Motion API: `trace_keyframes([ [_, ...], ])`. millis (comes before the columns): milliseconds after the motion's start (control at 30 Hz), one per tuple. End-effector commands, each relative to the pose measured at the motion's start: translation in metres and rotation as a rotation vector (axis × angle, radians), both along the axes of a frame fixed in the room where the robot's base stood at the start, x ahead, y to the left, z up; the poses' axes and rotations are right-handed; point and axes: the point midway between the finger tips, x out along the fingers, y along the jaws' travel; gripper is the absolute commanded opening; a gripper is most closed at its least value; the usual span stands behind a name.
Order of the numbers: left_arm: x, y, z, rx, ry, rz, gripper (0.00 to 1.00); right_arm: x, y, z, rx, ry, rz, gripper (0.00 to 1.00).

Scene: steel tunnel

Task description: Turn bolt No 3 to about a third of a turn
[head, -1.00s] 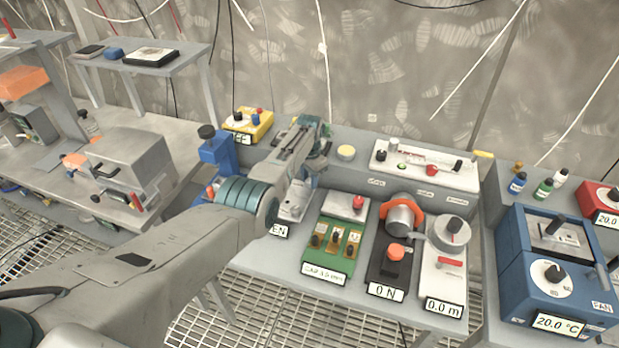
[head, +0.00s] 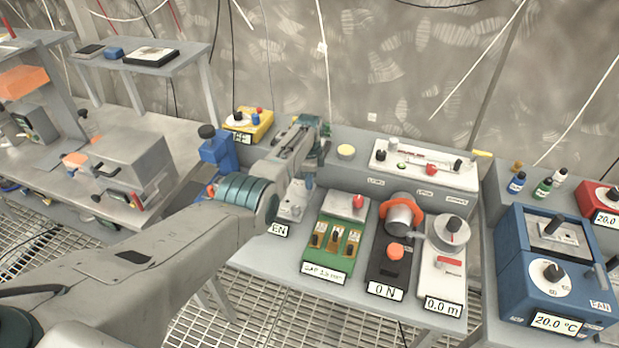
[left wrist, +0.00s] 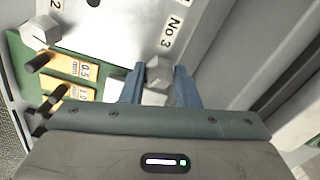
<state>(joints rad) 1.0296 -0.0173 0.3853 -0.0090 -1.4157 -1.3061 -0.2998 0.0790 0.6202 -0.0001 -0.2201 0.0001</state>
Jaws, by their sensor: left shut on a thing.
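Bolt No 3 (left wrist: 158,68) is a grey hexagonal head beside the "No 3" label (left wrist: 172,28) on a pale plate. My left gripper (left wrist: 158,82) has its two blue fingers on either side of the bolt, shut on it. The bolt's lower part is partly hidden by the gripper. Another hexagonal bolt (left wrist: 40,32) stands at the upper left, by a label ending in 2. In the head view the pale bolt plate (head: 292,208) shows only partly behind my left arm, and I cannot make out the fingertips there. My right gripper is not in view.
The green gauge board (head: 335,262) stands close to the right of the bolt plate. Beyond it are the black "0 N" unit (head: 388,272) and the white "0.0 m" unit (head: 447,285). A blue unit (head: 216,150) and a yellow box (head: 250,125) stand behind my arm.

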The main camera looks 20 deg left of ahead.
Motion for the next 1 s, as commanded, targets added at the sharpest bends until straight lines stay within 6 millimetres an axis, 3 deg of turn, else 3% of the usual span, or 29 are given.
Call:
trace_keyframes([
  [667,0.0013,0.0002,0.0018,0.0,-0.004,-0.056,0.05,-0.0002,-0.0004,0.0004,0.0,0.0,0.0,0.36],
  [700,0.0013,0.0002,0.0018,0.0,-0.004,-0.056,0.36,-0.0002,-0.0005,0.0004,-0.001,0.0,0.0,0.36],
  [767,0.0012,0.0003,0.0016,0.0,-0.003,-0.056,0.48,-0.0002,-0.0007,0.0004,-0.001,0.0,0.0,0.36],
  [1000,0.0006,0.0001,0.0007,0.0,-0.002,-0.056,0.5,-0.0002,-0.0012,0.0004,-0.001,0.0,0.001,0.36],
])
